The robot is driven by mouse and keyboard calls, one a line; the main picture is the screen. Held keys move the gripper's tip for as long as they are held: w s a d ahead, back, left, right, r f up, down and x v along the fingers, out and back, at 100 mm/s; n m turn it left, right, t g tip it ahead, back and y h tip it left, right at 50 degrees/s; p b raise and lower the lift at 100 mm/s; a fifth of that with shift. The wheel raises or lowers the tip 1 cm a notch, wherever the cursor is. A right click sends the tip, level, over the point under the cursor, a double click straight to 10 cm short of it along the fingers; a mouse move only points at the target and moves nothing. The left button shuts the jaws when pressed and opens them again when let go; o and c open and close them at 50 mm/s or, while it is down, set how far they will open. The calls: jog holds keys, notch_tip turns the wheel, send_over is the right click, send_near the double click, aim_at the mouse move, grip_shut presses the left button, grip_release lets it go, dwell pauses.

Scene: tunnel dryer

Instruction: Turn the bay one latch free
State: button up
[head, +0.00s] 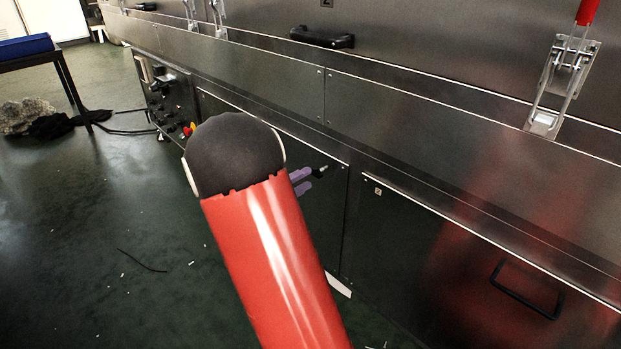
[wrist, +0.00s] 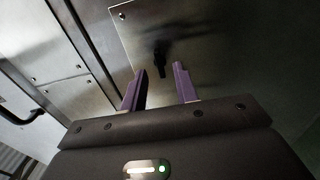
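The latch (wrist: 160,58) is a small dark handle on a steel panel (wrist: 225,45) in the wrist view. It hangs roughly downward in the picture, near the panel's edge. In the head view the latch (head: 321,170) shows as a small bit at the tips of my fingers, near the right edge of the lower panel (head: 328,215). My gripper (wrist: 159,68) has two purple fingers, apart, with nothing held between them. The latch appears between and just beyond the fingertips; I cannot tell whether they touch it. In the head view my gripper (head: 308,178) is partly hidden behind my red arm.
A neighbouring lower panel with a bar handle (head: 527,291) is at right. A toggle clamp with a red grip (head: 588,12) stands above it. A control panel (head: 168,95) is at left. The green floor (head: 110,230) at left is mostly clear, with a few scraps.

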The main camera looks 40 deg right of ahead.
aim_at(313, 175)
jog(key=shift+w+d, duration=0.1)
jog(key=shift+d, duration=1.45)
jog(key=shift+c, duration=0.4)
grip_shut()
